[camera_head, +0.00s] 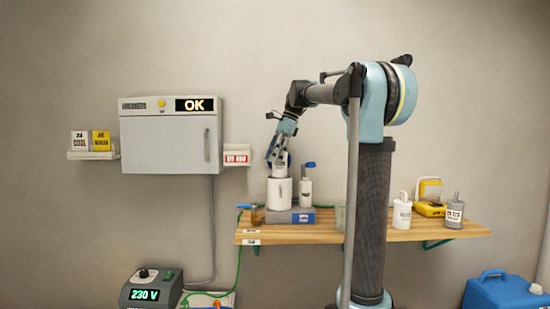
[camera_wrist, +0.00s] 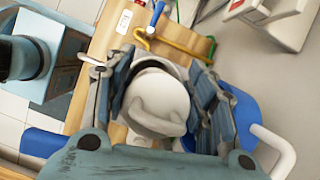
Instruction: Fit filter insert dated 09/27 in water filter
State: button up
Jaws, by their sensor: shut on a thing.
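My gripper (camera_head: 277,162) points down at the left of the wooden shelf, just above a white cylinder (camera_head: 279,194) that looks like the water filter's housing. In the wrist view my gripper (camera_wrist: 158,98) is shut on a white, round-topped piece (camera_wrist: 160,102), probably the filter insert, with a raised grip across its top. Its date cannot be read, and its lower part is hidden. I cannot tell how far it sits inside the housing. The housing stands on a blue-grey base (camera_head: 297,216). A blue part (camera_wrist: 238,105) shows right of the fingers in the wrist view.
A cabinet (camera_head: 170,140) hangs at left.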

aim_at(275, 176)
jog(key=shift+f, duration=3)
jog(key=shift+s+d+f, duration=0.1)
jog(key=shift+s+f, duration=0.25)
grip_shut()
jog(key=shift+c, duration=1.7)
grip_release()
jog(key=shift+s+f, duration=0.4)
jog(key=shift+f, duration=0.1)
jog(key=shift+o, duration=0.9)
jog(key=shift+w+f, duration=0.35)
jog(key=shift+f, duration=0.05)
